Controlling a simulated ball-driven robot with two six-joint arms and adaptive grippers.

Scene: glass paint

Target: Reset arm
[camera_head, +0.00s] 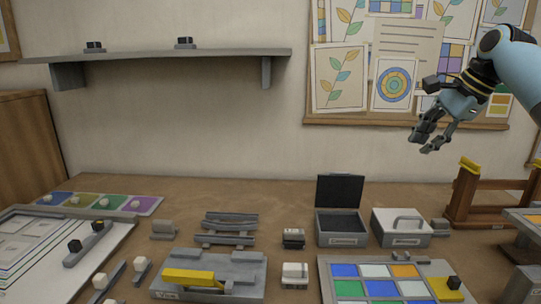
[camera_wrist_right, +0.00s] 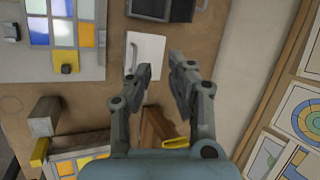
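My right gripper (camera_head: 432,140) is raised in the air at the upper right of the head view, in front of the pinboard. In the right wrist view the right gripper (camera_wrist_right: 159,78) has its two fingers apart with nothing between them. The bench and a white box with a handle (camera_wrist_right: 146,50) lie beyond the fingers there. My left gripper and left arm do not show in either view.
On the bench stand an open grey box (camera_head: 340,226), a lidded white box (camera_head: 401,227), a coloured glass panel (camera_head: 378,280), a wooden rack (camera_head: 485,200) and a white board (camera_head: 50,250). A shelf (camera_head: 160,55) hangs at left. Air around the right gripper is clear.

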